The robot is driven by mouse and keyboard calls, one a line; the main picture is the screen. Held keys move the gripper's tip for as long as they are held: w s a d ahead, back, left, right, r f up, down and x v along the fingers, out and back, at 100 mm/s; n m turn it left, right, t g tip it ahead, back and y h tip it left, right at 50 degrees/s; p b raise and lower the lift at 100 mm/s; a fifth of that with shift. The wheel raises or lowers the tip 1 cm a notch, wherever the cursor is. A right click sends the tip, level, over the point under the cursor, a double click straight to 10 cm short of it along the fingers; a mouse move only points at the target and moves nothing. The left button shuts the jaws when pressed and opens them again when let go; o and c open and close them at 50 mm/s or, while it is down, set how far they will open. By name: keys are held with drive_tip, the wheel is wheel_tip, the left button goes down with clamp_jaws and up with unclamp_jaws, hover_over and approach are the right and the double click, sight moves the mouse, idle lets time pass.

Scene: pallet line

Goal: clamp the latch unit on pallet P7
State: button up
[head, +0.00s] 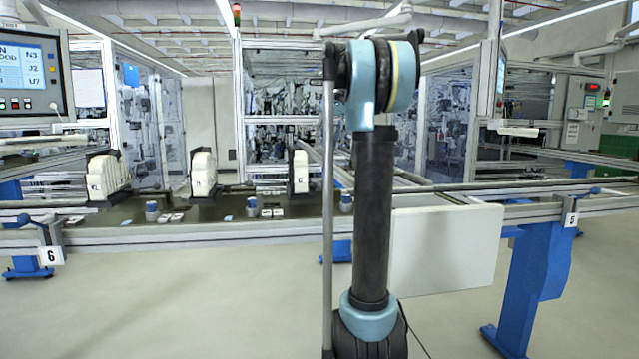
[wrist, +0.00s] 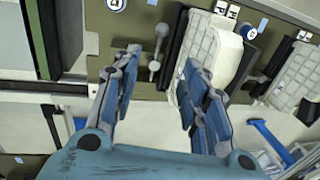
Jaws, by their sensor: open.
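In the wrist view my gripper (wrist: 160,58) is open and empty, its two blue-grey fingers apart. A grey lever (wrist: 157,50) with a dark knob and a grey ball end shows between the fingertips, on the olive pallet plate (wrist: 118,58). I cannot tell whether a finger touches it. A white ribbed unit (wrist: 215,52) stands right of it, partly behind the right finger. In the head view white units stand in black holders on the line: one at left (head: 110,175), one in the middle (head: 203,172), one near my arm (head: 300,172). I cannot read P7 on any pallet.
The line's front rail (head: 240,231) runs across the head view. A white panel (head: 445,250) hangs beside my arm. A monitor (head: 30,75) stands at left, a blue leg (head: 535,270) at right. In the wrist view another white unit (wrist: 300,75) is at right. The floor in front is clear.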

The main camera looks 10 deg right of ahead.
drive_tip(key=a+f, duration=0.1)
drive_tip(key=f, duration=0.3)
drive_tip(key=a+f, duration=0.1)
drive_tip(key=f, duration=0.9)
drive_tip(key=shift+a+f, duration=0.1)
drive_tip(key=shift+a, duration=0.3)
